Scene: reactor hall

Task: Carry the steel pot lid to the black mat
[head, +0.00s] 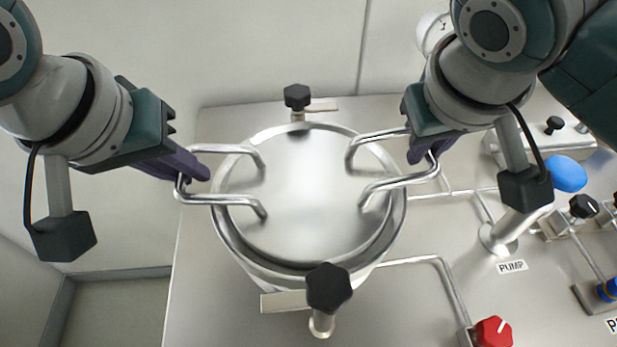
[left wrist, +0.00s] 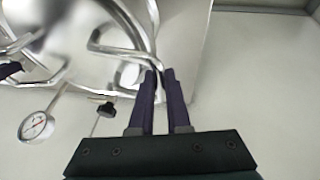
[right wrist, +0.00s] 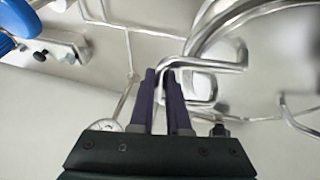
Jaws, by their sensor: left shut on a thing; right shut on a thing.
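The steel pot lid (head: 312,190) is a round, shiny disc with a bar handle on its left and right sides. It is over the round steel vessel (head: 262,277) in the middle of the bench; I cannot tell whether it rests on the rim or is slightly raised. My left gripper (head: 197,172) is shut on the left handle, also seen in the left wrist view (left wrist: 125,52). My right gripper (head: 422,152) is shut on the right handle, also seen in the right wrist view (right wrist: 205,64). The black mat is not in view.
Black-knobbed clamps stand at the front (head: 329,288) and back (head: 297,97) of the vessel, their bars pointing sideways. Pipes, a blue knob (head: 567,174), a red knob (head: 493,332) and a pump label (head: 512,267) are to the right. A gauge (left wrist: 36,127) shows in the left wrist view.

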